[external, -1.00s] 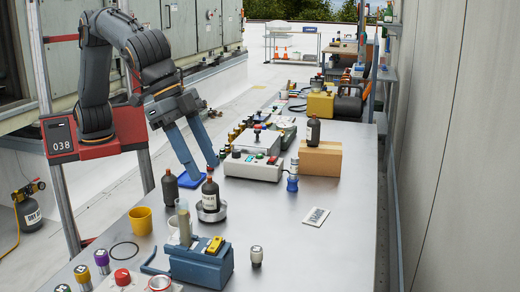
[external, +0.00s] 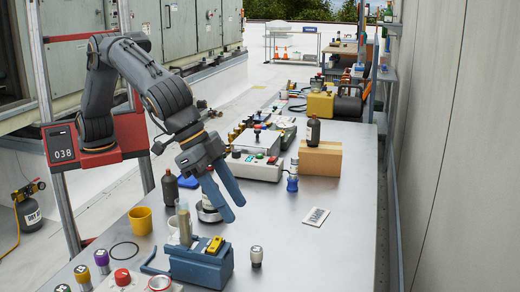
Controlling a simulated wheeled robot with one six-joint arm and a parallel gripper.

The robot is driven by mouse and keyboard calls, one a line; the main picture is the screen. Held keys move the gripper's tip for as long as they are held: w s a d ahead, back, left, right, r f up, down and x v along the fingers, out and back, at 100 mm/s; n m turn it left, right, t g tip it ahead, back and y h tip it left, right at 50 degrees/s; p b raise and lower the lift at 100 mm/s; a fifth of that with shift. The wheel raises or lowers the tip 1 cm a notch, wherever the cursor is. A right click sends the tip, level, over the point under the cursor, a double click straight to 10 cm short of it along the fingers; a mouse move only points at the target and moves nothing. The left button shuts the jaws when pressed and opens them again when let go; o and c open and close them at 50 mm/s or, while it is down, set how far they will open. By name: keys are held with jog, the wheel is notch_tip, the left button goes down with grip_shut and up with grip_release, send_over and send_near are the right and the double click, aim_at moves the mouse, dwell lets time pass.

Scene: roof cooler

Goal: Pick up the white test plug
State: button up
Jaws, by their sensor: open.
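A small upright plug with a whitish top (external: 256,256) stands on the bench near the front, just right of the blue box; I take it for the white test plug. My gripper (external: 235,213) is above the bench, further back than the plug and slightly left of it. Its two blue fingers are apart and point down to the right, with nothing between them. The fingers hide most of a round silver base (external: 208,213) and the bottle on it.
The blue box (external: 205,266) with a yellow device (external: 215,245) stands close left of the plug. Plugs with purple (external: 101,259) and yellow (external: 82,275) tops stand front left. A yellow cup (external: 140,220) is further left. The bench right of the plug is clear up to a flat label (external: 315,217).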

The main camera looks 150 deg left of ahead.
aim_at(255, 249)
jog(key=x, duration=0.5)
jog(key=p+x, duration=0.1)
jog(key=x, duration=0.1)
jog(key=shift+s+d+f, duration=0.2)
jog(key=shift+s+f, duration=0.05)
jog(key=shift+f, duration=0.1)
jog(key=shift+p+x, duration=0.65)
jog(key=shift+x, duration=2.4)
jog(key=shift+w, duration=0.1)
jog(key=shift+c, duration=0.3)
jog(key=c, duration=1.1)
